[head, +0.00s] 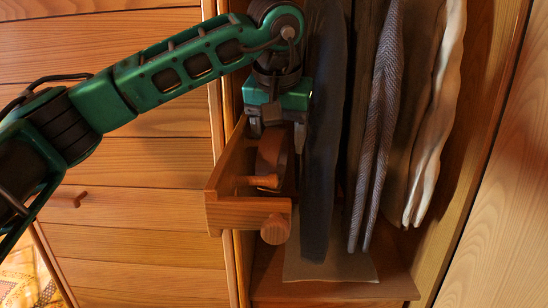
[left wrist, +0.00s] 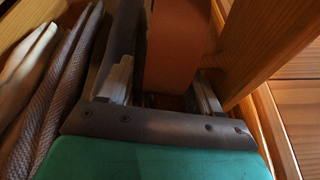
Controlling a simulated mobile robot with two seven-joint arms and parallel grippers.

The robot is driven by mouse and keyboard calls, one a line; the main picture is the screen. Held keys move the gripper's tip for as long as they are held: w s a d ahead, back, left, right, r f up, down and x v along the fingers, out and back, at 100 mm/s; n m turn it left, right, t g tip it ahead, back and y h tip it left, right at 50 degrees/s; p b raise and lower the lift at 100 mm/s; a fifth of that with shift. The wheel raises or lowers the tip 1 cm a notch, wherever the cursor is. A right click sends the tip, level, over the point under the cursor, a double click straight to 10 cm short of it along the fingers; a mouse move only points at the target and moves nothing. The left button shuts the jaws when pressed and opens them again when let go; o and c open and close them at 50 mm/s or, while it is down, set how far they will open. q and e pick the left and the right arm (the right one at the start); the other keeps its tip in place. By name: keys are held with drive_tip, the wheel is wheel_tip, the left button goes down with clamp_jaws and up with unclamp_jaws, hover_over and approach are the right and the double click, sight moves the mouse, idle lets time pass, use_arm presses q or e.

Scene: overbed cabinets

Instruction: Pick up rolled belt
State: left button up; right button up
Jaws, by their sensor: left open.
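The rolled belt (head: 272,150) is a brown leather roll inside a small open wooden drawer (head: 248,213). My left gripper (head: 270,130) points down into the drawer, directly over the belt. In the left wrist view, my left gripper (left wrist: 162,88) is open. An orange-brown band, which looks like the belt (left wrist: 176,45), lies between its two fingers, nearer the right one. I cannot tell whether a finger touches it. The belt's lower part is hidden by the drawer. My right gripper is in neither view.
Dark trousers (head: 322,150) hang close to the right of the gripper, with patterned trousers (head: 380,130) and a cream garment (head: 436,120) beyond. Below them is a shelf (head: 330,288) with a beige flat piece (head: 335,267). A wooden drawer front (head: 150,230) stands at left.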

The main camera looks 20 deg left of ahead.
use_arm(q)
drive_tip(key=shift+c, duration=0.4)
clamp_jaws()
drive_tip(key=shift+r, duration=0.1)
drive_tip(key=shift+r, duration=0.4)
drive_tip(key=r, duration=0.3)
drive_tip(key=shift+d, duration=0.2)
drive_tip(key=w+d+p, duration=0.1)
drive_tip(key=d, duration=0.4)
drive_tip(key=w+d+p, duration=0.1)
drive_tip(key=w+d, duration=0.1)
drive_tip(key=d, duration=0.4)
drive_tip(key=w+d+p, duration=0.1)
drive_tip(key=w+d, duration=0.1)
drive_tip(key=d, duration=0.4)
drive_tip(key=shift+f, duration=0.2)
